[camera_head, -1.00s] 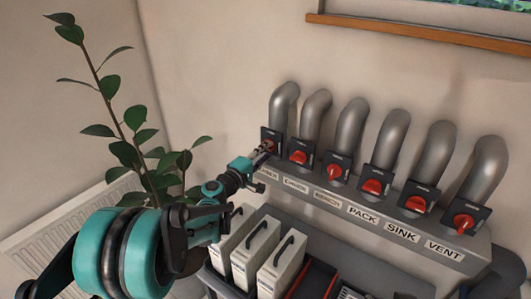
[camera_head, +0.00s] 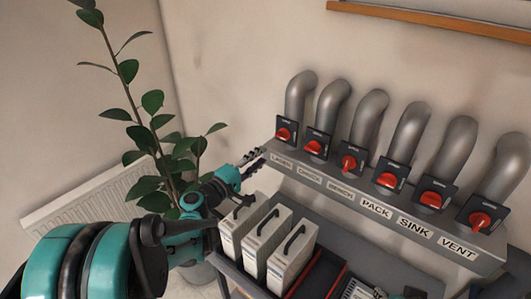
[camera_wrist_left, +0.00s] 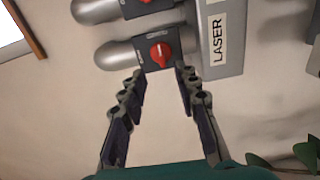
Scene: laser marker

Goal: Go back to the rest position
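My left gripper (camera_head: 252,161) is in front of the left end of the labelled pipe panel, near the LASER label (camera_head: 281,159). In the left wrist view my left gripper (camera_wrist_left: 160,85) is open and empty, its two fingers apart. The red LASER switch knob (camera_wrist_left: 160,54) shows beyond the fingertips, with a gap between. In the head view the LASER knob (camera_head: 284,134) is clear of the gripper. My right gripper is not in either view.
Several grey pipes (camera_head: 370,118) with red knobs stand along the panel. White cases (camera_head: 267,243) stand in the grey tray below my left arm. A tall plant (camera_head: 152,150) and a white radiator (camera_head: 85,205) are at the left.

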